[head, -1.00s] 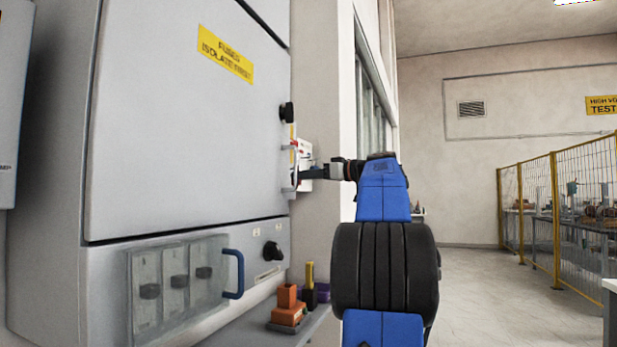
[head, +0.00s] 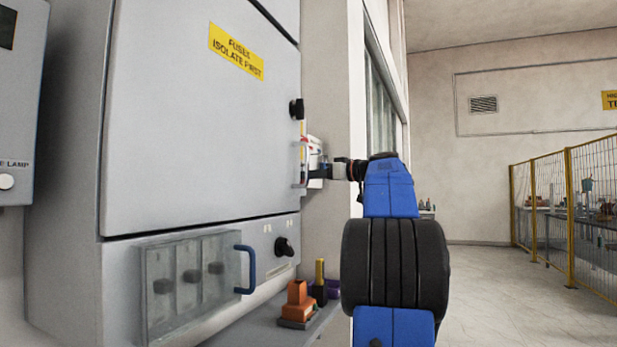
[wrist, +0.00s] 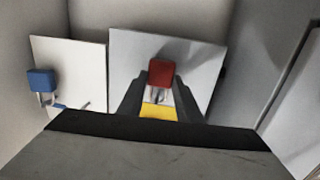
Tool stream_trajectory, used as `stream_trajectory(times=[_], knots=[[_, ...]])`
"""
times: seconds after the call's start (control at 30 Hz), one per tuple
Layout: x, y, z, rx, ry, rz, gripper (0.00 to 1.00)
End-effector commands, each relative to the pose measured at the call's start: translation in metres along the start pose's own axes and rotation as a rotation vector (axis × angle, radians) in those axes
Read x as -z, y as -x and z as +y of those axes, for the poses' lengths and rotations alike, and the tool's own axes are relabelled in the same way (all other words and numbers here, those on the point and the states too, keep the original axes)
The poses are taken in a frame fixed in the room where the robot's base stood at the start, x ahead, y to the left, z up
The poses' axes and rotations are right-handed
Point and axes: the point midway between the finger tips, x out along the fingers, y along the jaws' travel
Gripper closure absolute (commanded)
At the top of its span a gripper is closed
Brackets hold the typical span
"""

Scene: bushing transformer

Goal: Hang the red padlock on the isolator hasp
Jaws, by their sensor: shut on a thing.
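The red padlock (wrist: 160,73) shows in the wrist view between the two dark fingers of my gripper (wrist: 159,90), which is shut on it. Its shackle shows below the red body, with a yellow patch just beneath. A white panel (wrist: 205,62) stands behind it. In the head view my gripper (head: 316,173) reaches left to the cabinet's right edge, by a handle and a small white-and-red board (head: 315,150). The padlock cannot be made out there. I cannot clearly pick out the isolator hasp; a black knob (head: 297,109) sits on the cabinet door edge.
A blue padlock (wrist: 42,80) hangs on a second white panel at left in the wrist view. The grey cabinet (head: 180,130) fills the head view's left. Orange blocks (head: 298,300) stand on a low shelf. Yellow mesh fencing (head: 570,205) is at right, with open floor before it.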

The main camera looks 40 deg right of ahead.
Motion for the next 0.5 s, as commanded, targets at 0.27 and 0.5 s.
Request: stream_trajectory(times=[0.27, 0.5], knots=[[0.0003, 0.0001, -0.0001, 0.0, 0.0, 0.0, 0.93], [0.0002, 0.0001, 0.0, 0.0, 0.0, 0.0, 0.47]])
